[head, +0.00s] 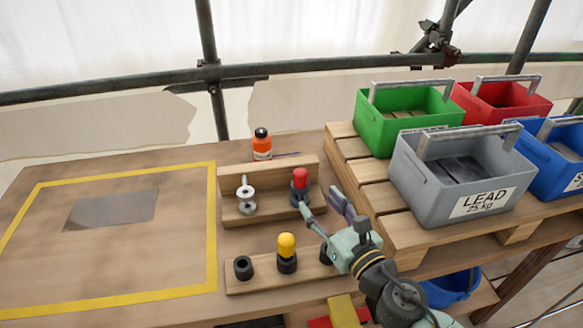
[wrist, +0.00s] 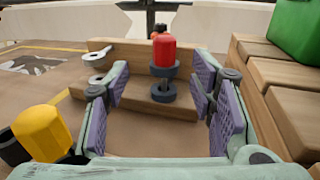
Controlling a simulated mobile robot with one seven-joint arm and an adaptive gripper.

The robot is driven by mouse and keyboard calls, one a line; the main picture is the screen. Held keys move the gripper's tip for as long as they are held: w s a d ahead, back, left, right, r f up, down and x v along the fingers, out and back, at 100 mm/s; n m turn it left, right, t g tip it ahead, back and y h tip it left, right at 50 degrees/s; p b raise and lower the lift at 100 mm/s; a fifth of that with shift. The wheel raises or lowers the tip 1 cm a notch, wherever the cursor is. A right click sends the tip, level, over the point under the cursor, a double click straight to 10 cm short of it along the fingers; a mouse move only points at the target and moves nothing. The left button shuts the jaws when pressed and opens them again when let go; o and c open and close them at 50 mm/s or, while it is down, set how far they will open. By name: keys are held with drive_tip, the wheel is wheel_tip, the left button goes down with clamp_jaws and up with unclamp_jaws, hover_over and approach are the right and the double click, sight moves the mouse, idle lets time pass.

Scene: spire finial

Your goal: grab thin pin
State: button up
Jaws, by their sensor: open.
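A red-capped pin (head: 300,180) with dark rings stands upright at the right end of the rear wooden rack (head: 270,205). No contact shows.
A yellow-capped pin (head: 286,247) and a dark socket (head: 243,268) stand on the front wooden strip. A metal spool-shaped piece (head: 246,195) is left on the rear rack. An orange bottle (head: 262,147) stands behind. A grey LEAD crate (head: 465,185) sits on the pallet at right.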

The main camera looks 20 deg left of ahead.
sight(304, 180)
drive_tip(key=shift+b+x, duration=2.9)
drive_tip(key=shift+b, duration=1.2)
drive_tip(key=p+x, duration=0.1)
drive_tip(key=x, duration=0.1)
drive_tip(key=p+x, duration=0.1)
drive_tip(key=x, duration=0.2)
drive_tip(key=shift+w+d+f, duration=0.15)
drive_tip(key=shift+w+d, duration=0.05)
drive_tip(key=shift+w, duration=0.05)
clamp_jaws()
